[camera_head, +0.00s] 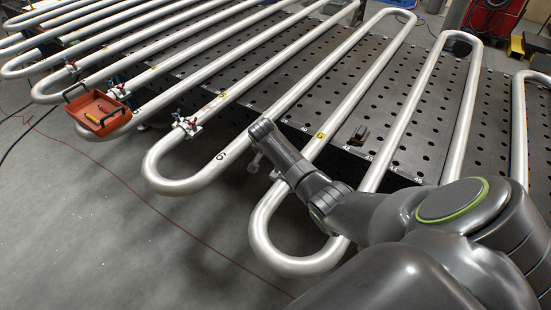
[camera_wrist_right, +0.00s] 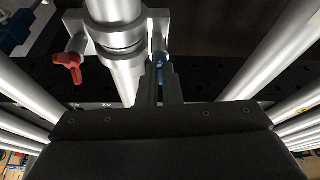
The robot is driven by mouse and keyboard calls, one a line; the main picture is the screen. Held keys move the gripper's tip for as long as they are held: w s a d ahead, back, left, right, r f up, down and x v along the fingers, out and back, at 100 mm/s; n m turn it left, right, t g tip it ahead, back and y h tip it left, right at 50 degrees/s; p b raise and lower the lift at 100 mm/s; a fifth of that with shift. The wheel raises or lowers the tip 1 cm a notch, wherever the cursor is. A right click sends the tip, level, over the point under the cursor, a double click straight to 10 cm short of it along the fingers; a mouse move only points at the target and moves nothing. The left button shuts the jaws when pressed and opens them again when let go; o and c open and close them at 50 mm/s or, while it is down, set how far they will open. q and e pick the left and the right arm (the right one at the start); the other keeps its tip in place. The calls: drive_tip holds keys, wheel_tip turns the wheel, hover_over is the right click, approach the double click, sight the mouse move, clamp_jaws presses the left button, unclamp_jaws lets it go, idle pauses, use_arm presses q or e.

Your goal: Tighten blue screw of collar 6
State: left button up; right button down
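In the right wrist view a metal collar (camera_wrist_right: 118,38) sits around a silver pipe (camera_wrist_right: 128,78). A red wing screw (camera_wrist_right: 69,66) is on its left side and the blue screw (camera_wrist_right: 160,62) on its right. My right gripper (camera_wrist_right: 160,76) is at the blue screw, its dark fingers close together with the screw between their tips. In the head view my right arm reaches in from the right over the coils, and its wrist (camera_head: 278,146) hides most of this collar. My left gripper is out of view.
A perforated dark table (camera_head: 410,115) lies under the serpentine pipes. Another collar with red and blue screws (camera_head: 187,124) is on a coil to the left. An orange tray (camera_head: 97,112) with small tools stands farther left. A small dark object (camera_head: 359,134) lies on the table.

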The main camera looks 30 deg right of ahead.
drive_tip(key=shift+w+d+r, duration=0.1)
drive_tip(key=shift+w+r, duration=0.1)
drive_tip(key=shift+r, duration=0.05)
drive_tip(key=c, duration=1.8)
unclamp_jaws()
drive_tip(key=shift+o, duration=1)
drive_tip(key=shift+s+f, duration=0.1)
drive_tip(key=shift+s, duration=0.05)
drive_tip(key=b+v, duration=0.1)
drive_tip(key=v, duration=1.6)
